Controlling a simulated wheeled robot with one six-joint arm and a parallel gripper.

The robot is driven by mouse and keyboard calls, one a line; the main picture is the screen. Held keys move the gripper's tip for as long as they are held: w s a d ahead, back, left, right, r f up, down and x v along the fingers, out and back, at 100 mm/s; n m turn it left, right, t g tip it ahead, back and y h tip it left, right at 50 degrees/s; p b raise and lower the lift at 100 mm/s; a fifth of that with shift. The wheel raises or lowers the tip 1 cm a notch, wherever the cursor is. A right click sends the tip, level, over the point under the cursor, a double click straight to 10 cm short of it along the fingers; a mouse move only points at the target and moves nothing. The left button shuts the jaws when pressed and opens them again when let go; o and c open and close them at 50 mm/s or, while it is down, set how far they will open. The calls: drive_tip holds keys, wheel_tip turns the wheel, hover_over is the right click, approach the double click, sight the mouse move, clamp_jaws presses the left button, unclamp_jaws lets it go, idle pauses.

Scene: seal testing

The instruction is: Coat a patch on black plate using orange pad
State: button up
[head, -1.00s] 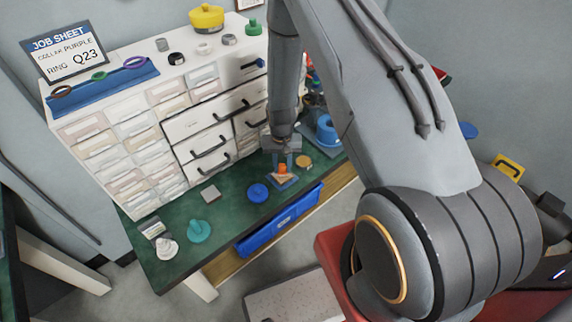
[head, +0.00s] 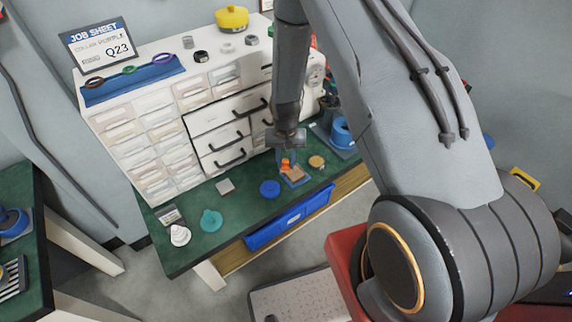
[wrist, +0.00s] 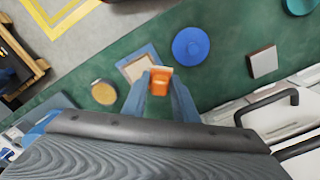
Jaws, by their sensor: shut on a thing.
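My gripper (head: 287,160) is shut on the orange pad (wrist: 160,80), which shows between the two blue-grey fingers in the wrist view. It also shows as a small orange spot in the head view (head: 286,164). A tan square in a blue-grey frame (head: 297,176) lies on the bench just beside the pad; it also shows in the wrist view (wrist: 138,64). The pad appears off this square's edge; its height is unclear. No plain black plate is clear; a black-and-white striped piece (head: 13,280) sits on the left table.
The green bench (head: 245,206) holds a blue disc (head: 270,188), a teal knob (head: 211,221), a white piece (head: 180,235), a grey block (head: 225,186) and a round tan lid (head: 317,162). White drawers (head: 145,150) stand behind. A blue bin (head: 290,221) hangs in front.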

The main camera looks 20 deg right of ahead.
drive_tip(key=shift+r+p, duration=0.7)
drive_tip(key=shift+r, duration=0.8)
